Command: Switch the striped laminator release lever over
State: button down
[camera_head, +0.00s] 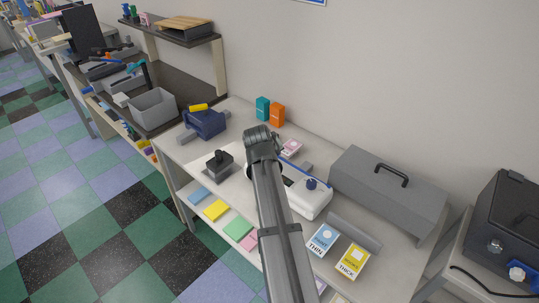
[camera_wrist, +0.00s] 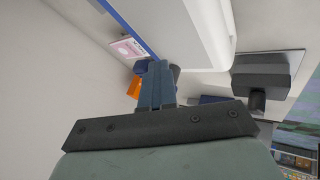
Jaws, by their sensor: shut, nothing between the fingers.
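A white laminator-like machine (camera_head: 312,203) with a dark blue knob (camera_head: 311,184) and a dark slot on top stands on the table, partly behind my arm. Its white body (camera_wrist: 195,25) fills the top of the wrist view. I cannot make out a striped lever in either view; my arm or fingers may cover it. My gripper (camera_wrist: 155,72) is shut and empty, its fingers side by side close to the white body in the wrist view; I cannot tell whether they touch anything. In the head view the fingers are hidden behind my arm's end.
A grey block with a black knob (camera_head: 218,162) stands left of my arm. A blue punch-like tool (camera_head: 204,123), teal box (camera_head: 263,108) and orange box (camera_head: 277,114) are behind. A grey toolbox (camera_head: 388,195) is at right, with two cards (camera_head: 323,239) in front.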

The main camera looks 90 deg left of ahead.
jog(key=shift+w, duration=0.3)
jog(key=s+d, duration=0.3)
jog(key=shift+s+d, duration=0.2)
jog(key=w+v, duration=0.2)
jog(key=v, duration=0.7)
jog(key=shift+s+d+r, duration=0.2)
jog(key=shift+s+r, duration=0.2)
